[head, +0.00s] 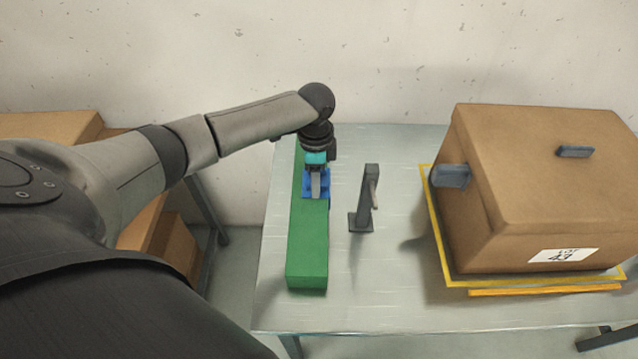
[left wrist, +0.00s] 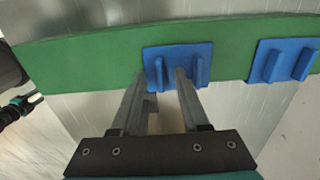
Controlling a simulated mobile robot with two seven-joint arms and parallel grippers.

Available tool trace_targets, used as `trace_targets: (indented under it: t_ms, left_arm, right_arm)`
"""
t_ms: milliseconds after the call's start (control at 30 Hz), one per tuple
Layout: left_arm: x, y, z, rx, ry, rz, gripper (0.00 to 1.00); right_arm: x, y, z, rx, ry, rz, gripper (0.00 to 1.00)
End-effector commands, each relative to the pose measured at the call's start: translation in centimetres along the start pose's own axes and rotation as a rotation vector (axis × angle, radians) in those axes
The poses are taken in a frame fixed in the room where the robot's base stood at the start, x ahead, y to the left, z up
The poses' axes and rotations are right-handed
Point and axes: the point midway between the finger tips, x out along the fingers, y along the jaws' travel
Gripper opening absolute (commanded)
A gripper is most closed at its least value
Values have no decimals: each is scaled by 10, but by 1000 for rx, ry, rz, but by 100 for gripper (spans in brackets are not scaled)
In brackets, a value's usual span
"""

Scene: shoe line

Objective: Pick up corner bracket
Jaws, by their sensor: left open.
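A blue bracket (left wrist: 178,57), a flat plate with two upright ribs, lies on the long green block (left wrist: 90,60) in the left wrist view. A second blue bracket (left wrist: 285,62) of the same look lies to its right. In the head view, blue (head: 324,184) shows beside and behind my left gripper (head: 316,192), which points down over the green block (head: 308,240). My right gripper is not in view.
A dark stand (head: 366,200) with a flat foot rises from the table (head: 385,290) just right of the green block. A large cardboard box (head: 530,180) sits inside a yellow outline at the right. More cartons (head: 170,240) stand at the left. The front middle of the table is clear.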

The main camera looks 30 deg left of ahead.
Motion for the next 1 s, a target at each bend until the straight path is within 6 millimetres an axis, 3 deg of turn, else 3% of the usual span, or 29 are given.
trace_targets:
  t_ms: [167,567,1000]
  left_arm:
    - [0,0,0,0,1,-1,45]
    - [-1,0,0,0,1,-1,0]
    - [-1,0,0,0,1,-1,0]
  right_arm:
    - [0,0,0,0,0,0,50]
    - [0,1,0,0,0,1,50]
    - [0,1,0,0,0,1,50]
